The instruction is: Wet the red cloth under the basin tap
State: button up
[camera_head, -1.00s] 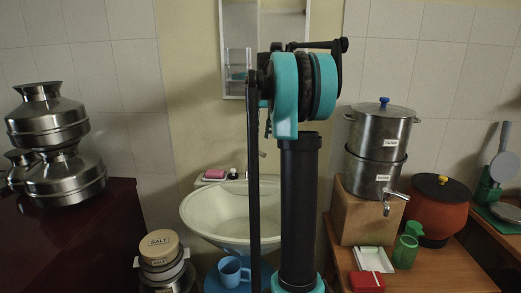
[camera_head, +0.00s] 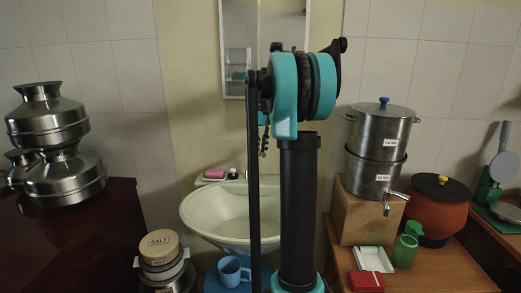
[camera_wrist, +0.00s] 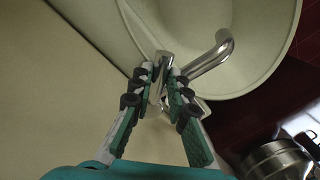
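A flat red thing (camera_head: 367,282), which looks like the folded cloth, lies on the wooden table at lower right in the head view. The cream basin (camera_head: 190,212) stands against the wall at centre; its rim and bowl also show in the wrist view (camera_wrist: 262,75). The chrome tap (camera_wrist: 212,58) curves over the basin there. My gripper (camera_wrist: 162,72) has its two fingers on either side of an upright chrome part of the tap. Whether the pads touch it is not clear. No cloth is in the fingers. My column and arm hide the tap in the head view.
A pink soap-like block (camera_head: 212,173) sits on the basin ledge. A blue mug (camera_head: 231,271) stands below the basin. Steel filter pots (camera_head: 381,130) stand on a wooden block, with a white tray (camera_head: 373,258) and green cup (camera_head: 406,250) nearby. Steel pots (camera_head: 60,175) stand left.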

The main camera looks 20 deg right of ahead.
grip_shut()
jog(key=shift+s+a+m, duration=0.1)
jog(key=shift+a+m, duration=0.3)
jog(key=shift+m, duration=0.35)
jog(key=shift+s+a+m, duration=0.1)
jog(key=shift+a+m, duration=0.25)
jog(key=shift+m, duration=0.4)
jog(key=o, duration=0.6)
grip_release()
notch_tip(320, 180, up, 12)
jog(key=d, duration=0.1)
jog(key=shift+d, duration=0.15)
